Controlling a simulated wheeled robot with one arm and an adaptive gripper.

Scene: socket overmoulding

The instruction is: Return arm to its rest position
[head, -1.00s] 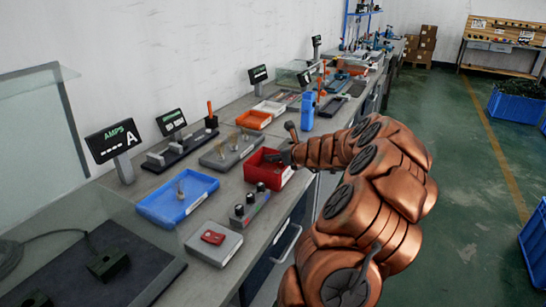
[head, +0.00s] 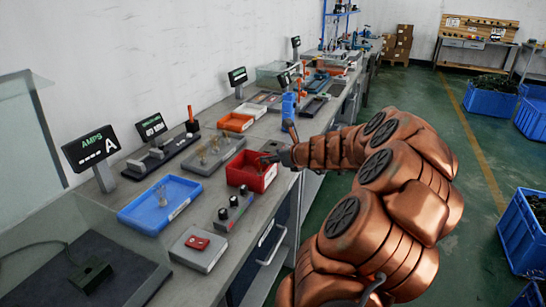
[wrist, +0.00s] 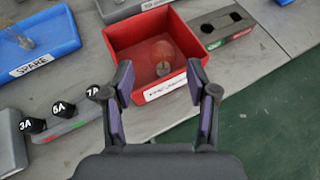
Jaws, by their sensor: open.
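My copper-coloured arm reaches over the front edge of the workbench in the head view. My gripper (head: 268,159) is at the near edge of a red bin (head: 247,176). In the wrist view my gripper (wrist: 158,84) is open, its two dark fingers spread, with nothing between them. The red bin (wrist: 118,37) lies just beyond the fingertips.
A blue tray (head: 133,213) labelled SPARE in the wrist view, a knob block (head: 233,212) and a grey box with a red top (head: 198,250) stand on the bench. Display screens (head: 90,146) line the back.

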